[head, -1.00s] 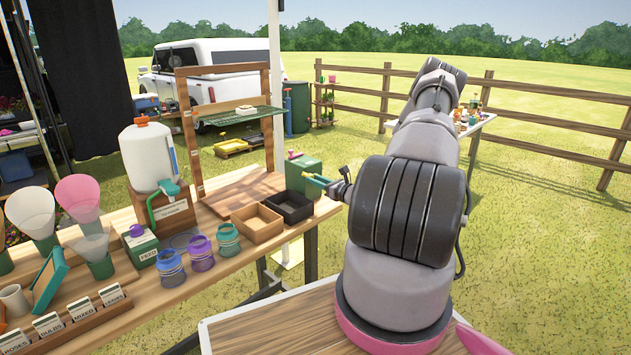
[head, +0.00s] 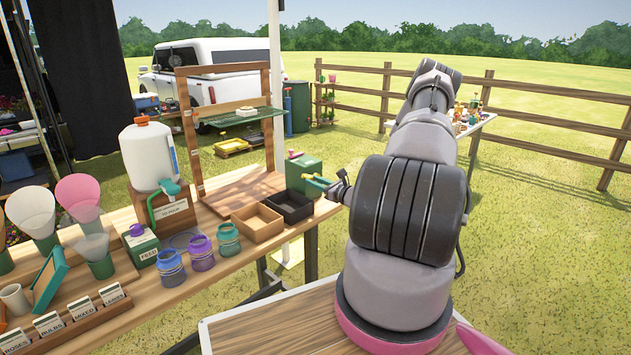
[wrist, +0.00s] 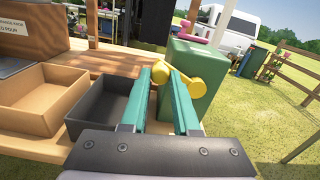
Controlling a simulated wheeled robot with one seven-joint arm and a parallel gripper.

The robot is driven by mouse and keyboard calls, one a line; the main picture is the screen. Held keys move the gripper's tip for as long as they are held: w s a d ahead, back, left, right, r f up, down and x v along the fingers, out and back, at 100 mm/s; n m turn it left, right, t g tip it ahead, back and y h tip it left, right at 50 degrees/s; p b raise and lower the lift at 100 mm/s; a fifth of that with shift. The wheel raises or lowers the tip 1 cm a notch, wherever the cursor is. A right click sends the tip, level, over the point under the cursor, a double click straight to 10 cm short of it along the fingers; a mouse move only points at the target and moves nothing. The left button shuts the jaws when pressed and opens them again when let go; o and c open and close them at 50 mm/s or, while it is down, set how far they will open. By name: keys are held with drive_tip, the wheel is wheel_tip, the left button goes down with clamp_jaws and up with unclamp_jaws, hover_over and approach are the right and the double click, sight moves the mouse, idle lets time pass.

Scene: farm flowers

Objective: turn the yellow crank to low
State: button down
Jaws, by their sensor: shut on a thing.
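The yellow crank (wrist: 185,79) shows in the wrist view at the front of a green box (wrist: 206,62) with a pink knob on top. The box also shows in the head view (head: 304,172), beyond the black tray. My gripper (wrist: 177,80) has teal fingers, and their tips are closed on the crank's arm. One rounded yellow end shows by the left fingertip and another by the right one. In the head view my gripper (head: 318,182) is at the right face of the box, and the crank is hard to make out there. I cannot read any low mark.
A black tray (head: 309,218) and a wooden tray (head: 247,232) sit on the table beside the box. A wooden frame (head: 187,150) with a green shelf stands behind them. A white jug (head: 147,150) and several jars are further left. Open grass lies to the right.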

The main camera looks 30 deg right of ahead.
drive_tip(key=f+n, duration=0.1)
drive_tip(key=n, duration=0.1)
drive_tip(key=f+n, duration=0.1)
drive_tip(key=n, duration=0.1)
drive_tip(key=shift+s+a+f, duration=0.15)
drive_tip(key=shift+a+f, duration=0.15)
drive_tip(key=shift+f, duration=0.05)
drive_tip(key=shift+d+f+n, duration=0.1)
drive_tip(key=shift+f+n, duration=0.55)
drive_tip(key=shift+n, duration=0.4)
drive_tip(key=shift+d+f+n, duration=0.1)
drive_tip(key=shift+f+n, duration=0.5)
drive_tip(key=shift+n, duration=0.45)
drive_tip(key=c, duration=0.7)
unclamp_jaws()
drive_tip(key=shift+o, duration=0.2)
